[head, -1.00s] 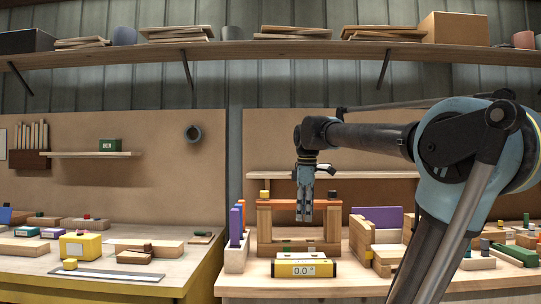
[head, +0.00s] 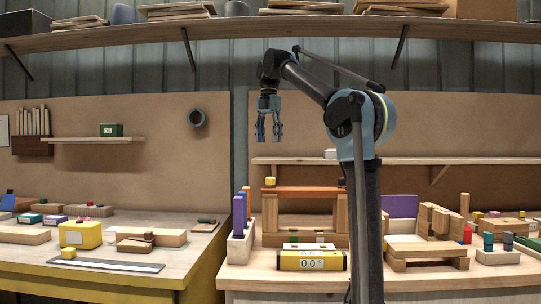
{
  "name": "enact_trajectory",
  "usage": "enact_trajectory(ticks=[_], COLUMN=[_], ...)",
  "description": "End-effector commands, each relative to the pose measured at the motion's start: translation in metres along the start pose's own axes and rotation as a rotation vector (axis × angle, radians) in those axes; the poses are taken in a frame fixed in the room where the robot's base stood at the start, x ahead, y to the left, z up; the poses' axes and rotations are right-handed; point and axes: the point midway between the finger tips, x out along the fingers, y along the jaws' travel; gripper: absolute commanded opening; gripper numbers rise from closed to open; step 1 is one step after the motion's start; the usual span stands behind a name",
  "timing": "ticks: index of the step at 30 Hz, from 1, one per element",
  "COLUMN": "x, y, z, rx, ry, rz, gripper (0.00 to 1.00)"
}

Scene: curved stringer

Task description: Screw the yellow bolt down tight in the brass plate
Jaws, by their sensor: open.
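My gripper (head: 269,139) hangs in the air with its fingers pointing down. It is open and empty, well above the right bench and in front of the back board. Below it stands a wooden frame with an orange top bar (head: 300,190). A small yellow piece (head: 270,182) sits at the left end of that frame; I cannot tell whether it is the yellow bolt. I cannot make out a brass plate at this size.
A yellow gauge reading 0.0° (head: 312,261) lies at the front of the right bench. A pale holder with purple pieces (head: 240,248) is left of the frame. Wooden blocks (head: 428,252) crowd the right. The left bench holds a yellow box (head: 81,235). A shelf (head: 250,32) runs overhead.

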Motion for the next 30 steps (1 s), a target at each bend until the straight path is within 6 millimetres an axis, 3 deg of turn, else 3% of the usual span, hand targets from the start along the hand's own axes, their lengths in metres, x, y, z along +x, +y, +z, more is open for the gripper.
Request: enact_trajectory(ticks=[5,30], x=[0.017,0.147], y=[-0.005,-0.009], z=[0.005,0.008], rx=[0.009,0.017], ry=[0.000,0.000], rz=[0.000,0.000], gripper=[0.52,0.52])
